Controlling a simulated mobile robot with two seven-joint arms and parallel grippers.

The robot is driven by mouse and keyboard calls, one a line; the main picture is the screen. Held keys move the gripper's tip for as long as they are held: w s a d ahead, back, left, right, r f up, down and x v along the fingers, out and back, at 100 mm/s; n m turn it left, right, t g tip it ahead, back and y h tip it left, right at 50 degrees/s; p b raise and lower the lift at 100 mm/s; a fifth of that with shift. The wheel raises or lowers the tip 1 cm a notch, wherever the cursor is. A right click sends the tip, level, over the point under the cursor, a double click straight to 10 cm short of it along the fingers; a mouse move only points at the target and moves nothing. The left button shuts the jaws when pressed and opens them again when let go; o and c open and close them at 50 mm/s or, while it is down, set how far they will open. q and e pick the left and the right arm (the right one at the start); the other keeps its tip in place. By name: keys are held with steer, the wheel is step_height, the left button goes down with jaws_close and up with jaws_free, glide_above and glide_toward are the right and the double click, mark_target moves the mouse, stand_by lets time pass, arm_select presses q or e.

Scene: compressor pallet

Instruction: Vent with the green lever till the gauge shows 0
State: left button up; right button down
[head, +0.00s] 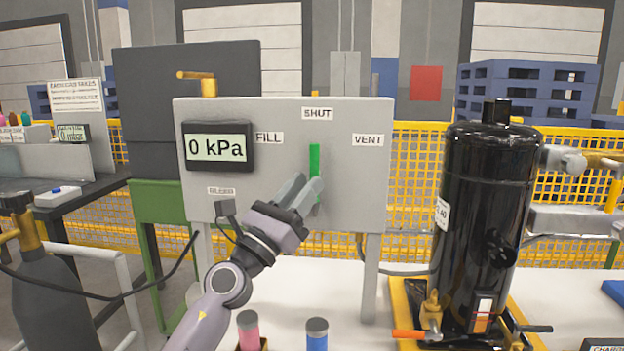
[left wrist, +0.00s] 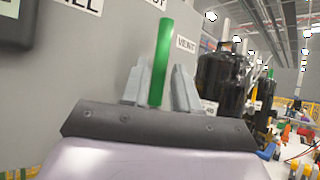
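The green lever (head: 314,160) stands upright on the grey panel (head: 290,200), pointing up at the SHUT label (head: 317,114). The VENT label (head: 367,140) is to its right and the FILL label (head: 269,138) to its left. The gauge (head: 217,147) reads 0 kPa. My left gripper (head: 308,187) is at the lever's lower part. In the left wrist view the lever (left wrist: 161,60) stands between the two fingers of my left gripper (left wrist: 161,85), nearer the left finger, with a gap on the right. The fingers look open. My right gripper is out of view.
A black compressor tank (head: 480,210) stands right of the panel on a yellow base. A grey gas cylinder (head: 45,290) is at the lower left. Pink (head: 248,330) and blue (head: 317,335) capped items stand at the front. A yellow mesh fence (head: 415,170) runs behind.

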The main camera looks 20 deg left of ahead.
arm_select(q)
steer(key=v, duration=0.3)
steer(key=shift+s, duration=0.1)
stand_by(0.4)
